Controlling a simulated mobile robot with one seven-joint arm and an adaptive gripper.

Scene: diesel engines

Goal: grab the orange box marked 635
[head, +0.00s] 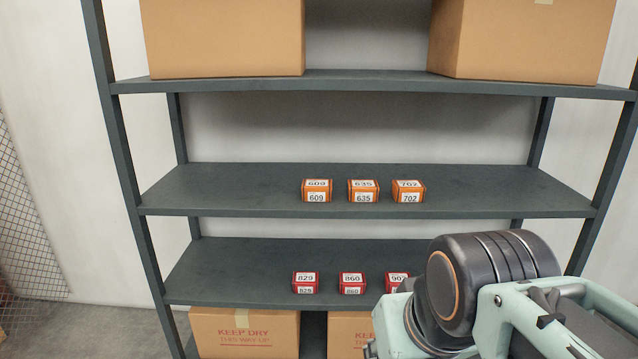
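The orange box marked 635 (363,191) sits on the middle shelf (230,190), near its front edge. It is the middle one of three orange boxes in a row. The orange box marked 609 (317,191) is to its left and the orange box marked 702 (408,191) is to its right, with small gaps between them. White labels with numbers show on the top and front of each. My arm reaches in from the lower right, below and in front of the boxes. My gripper's fingers do not show.
Red boxes marked 829 (305,283) and 860 (352,283), and a third partly behind my arm, stand on the shelf below. Large cardboard boxes (225,38) (520,40) stand on the top shelf. More cartons (245,333) are at the bottom. The middle shelf is clear on both sides.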

